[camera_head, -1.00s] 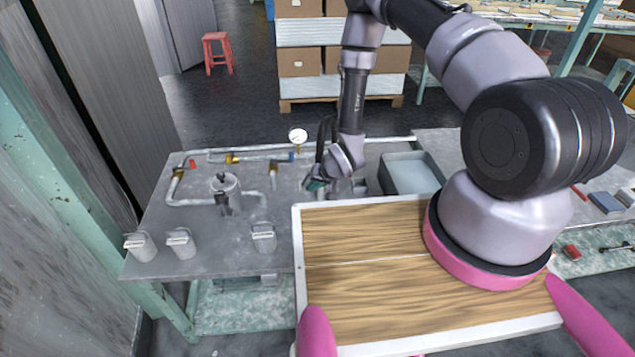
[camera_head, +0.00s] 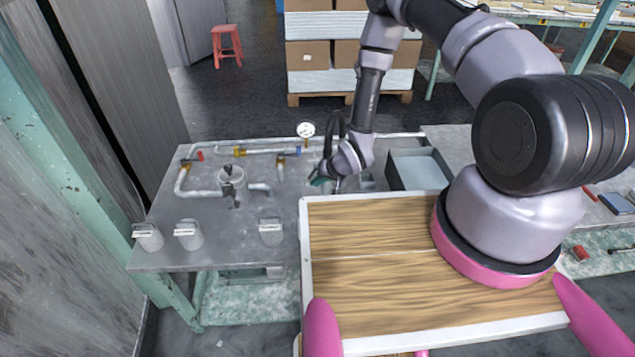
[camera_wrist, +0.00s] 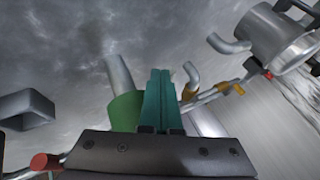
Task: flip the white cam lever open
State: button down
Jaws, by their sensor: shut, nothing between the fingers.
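My gripper (camera_head: 320,181) is low over the grey metal table, in front of the gauge and left of the grey bin. In the wrist view its teal fingers (camera_wrist: 160,76) are together and empty. A green sleeve (camera_wrist: 125,110) with a pale tube shows just left of the fingers; I cannot tell if they touch. I cannot surely pick out the white cam lever. Three pale pots with flat bars on top stand along the front: a left pot (camera_head: 147,238), a middle pot (camera_head: 188,237) and a right pot (camera_head: 271,233). All are clear of my gripper.
A steel canister (camera_head: 231,178) stands among pipes at the left; it also shows in the wrist view (camera_wrist: 272,35). A dial gauge (camera_head: 305,130) rises behind my gripper. A grey open bin (camera_head: 419,168) is to the right. The table (camera_head: 205,262) has bare room front left.

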jog(key=shift+y, duration=0.4)
jog(key=y, duration=0.1)
jog(key=a+m+y, duration=0.1)
jog(key=y, duration=0.1)
jog(key=shift+t, duration=0.3)
jog(key=shift+a+r+y, duration=0.35)
jog(key=shift+a+y, duration=0.05)
jog(key=shift+a, duration=0.05)
jog(key=shift+a+r, duration=0.15)
jog(key=shift+s+a, duration=0.1)
jog(key=shift+a, duration=0.15)
dwell(0.7)
jog(key=shift+d, duration=1.05)
jog(key=shift+d, duration=0.1)
